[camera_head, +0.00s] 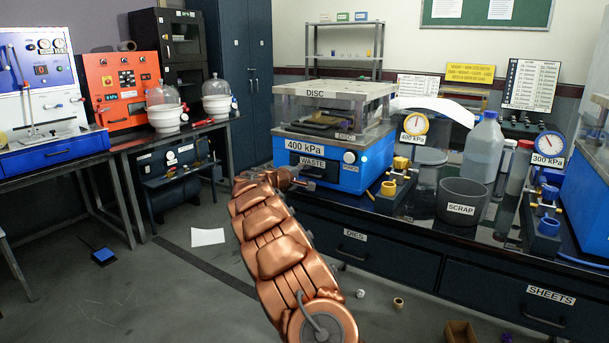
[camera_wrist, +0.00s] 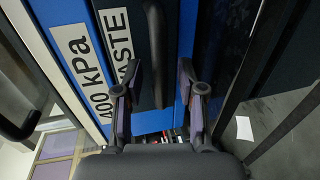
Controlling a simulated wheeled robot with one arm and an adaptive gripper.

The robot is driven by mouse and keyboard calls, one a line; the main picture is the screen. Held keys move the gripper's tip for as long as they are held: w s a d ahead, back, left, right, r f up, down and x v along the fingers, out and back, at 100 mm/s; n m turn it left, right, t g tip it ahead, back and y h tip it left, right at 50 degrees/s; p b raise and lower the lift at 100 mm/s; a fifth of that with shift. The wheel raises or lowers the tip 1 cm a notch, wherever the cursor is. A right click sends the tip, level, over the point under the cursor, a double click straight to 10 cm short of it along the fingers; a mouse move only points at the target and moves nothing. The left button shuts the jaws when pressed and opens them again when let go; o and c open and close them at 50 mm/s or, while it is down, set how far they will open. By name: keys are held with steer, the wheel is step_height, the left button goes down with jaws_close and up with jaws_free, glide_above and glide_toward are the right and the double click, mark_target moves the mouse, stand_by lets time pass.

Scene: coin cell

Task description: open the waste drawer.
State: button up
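The waste drawer (camera_head: 328,171) is a dark front marked WASTE in the blue 400 kPa press (camera_head: 345,180) on the bench. It looks shut, though my arm hides its left end. In the wrist view, its dark bar handle (camera_wrist: 155,60) stands lengthwise before the drawer front, beside the WASTE label (camera_wrist: 118,35). My gripper (camera_wrist: 160,78) is open, with one finger on each side of the handle and visible gaps to it. In the head view, my gripper (camera_head: 298,182) is at the drawer's left, partly hidden by my copper arm.
A SCRAP bin (camera_head: 462,203), gauges and a clear bottle (camera_head: 483,148) stand right of the press. DIES (camera_head: 355,238) and SHEETS (camera_head: 550,295) drawers are below the bench top. Floor to the left is mostly open, with a paper sheet (camera_head: 208,237) on it.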

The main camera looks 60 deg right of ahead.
steer(key=shift+d, duration=0.15)
steer(key=shift+c, duration=0.2)
jaws_close()
stand_by(0.5)
